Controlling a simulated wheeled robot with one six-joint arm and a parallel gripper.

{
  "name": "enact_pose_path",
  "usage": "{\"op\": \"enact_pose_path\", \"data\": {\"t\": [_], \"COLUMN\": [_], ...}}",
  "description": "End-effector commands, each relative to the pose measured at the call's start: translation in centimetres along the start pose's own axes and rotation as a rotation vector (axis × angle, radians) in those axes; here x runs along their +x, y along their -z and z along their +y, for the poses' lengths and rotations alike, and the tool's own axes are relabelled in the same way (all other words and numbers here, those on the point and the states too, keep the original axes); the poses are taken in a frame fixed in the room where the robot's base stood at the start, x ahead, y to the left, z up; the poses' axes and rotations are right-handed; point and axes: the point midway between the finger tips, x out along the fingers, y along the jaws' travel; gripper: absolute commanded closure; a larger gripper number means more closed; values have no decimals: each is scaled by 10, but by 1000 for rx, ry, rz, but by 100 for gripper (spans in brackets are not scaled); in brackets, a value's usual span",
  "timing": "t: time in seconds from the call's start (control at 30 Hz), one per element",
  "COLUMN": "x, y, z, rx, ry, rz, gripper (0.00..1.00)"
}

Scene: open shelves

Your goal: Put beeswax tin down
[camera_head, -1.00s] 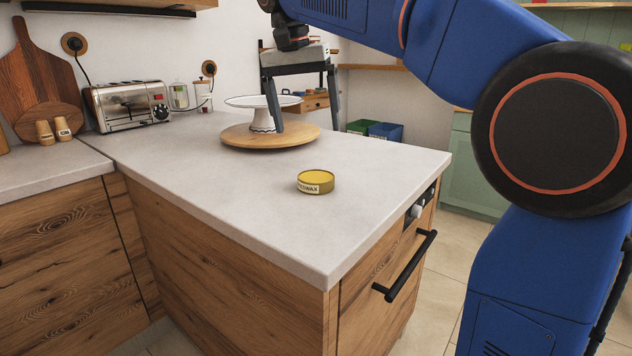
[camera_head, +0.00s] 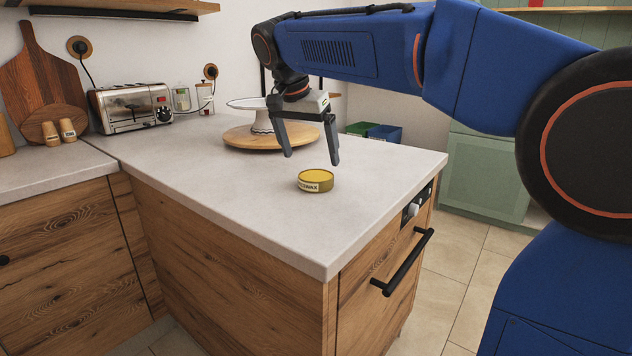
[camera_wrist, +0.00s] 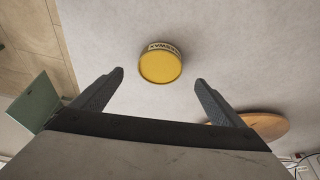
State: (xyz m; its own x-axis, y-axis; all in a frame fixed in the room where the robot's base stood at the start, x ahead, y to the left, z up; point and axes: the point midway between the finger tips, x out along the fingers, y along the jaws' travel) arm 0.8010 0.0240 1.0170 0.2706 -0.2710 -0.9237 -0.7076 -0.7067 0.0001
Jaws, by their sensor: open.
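The beeswax tin (camera_head: 315,181) is a short, round yellow tin with a pale lettered label on its side. It sits upright on the light grey countertop (camera_head: 225,185), near the front right part of the counter. My gripper (camera_head: 311,160) is open and empty, with its fingers spread above and behind the tin. In the wrist view the tin (camera_wrist: 160,65) lies beyond the two fingertips (camera_wrist: 159,77), roughly centred between them and apart from both.
A toaster (camera_head: 132,107) is at the back left. The counter's right edge is near the tin. Counter left of the tin is clear.

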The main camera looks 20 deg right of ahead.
Motion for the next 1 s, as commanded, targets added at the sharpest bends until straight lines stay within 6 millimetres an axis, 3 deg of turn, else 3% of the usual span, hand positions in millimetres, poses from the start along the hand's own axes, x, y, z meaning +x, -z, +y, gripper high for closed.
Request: {"op": "enact_pose_path", "data": {"t": [0.33,0.63,0.97,1.0], "x": [26,64,70,70], "y": [0,0,0,0], "z": [0,0,0,0], "rx": [0,-1,0,0], "ry": [-1,-1,0,0], "rz": [-1,-1,0,0], "gripper": [7,7,7,14]}}
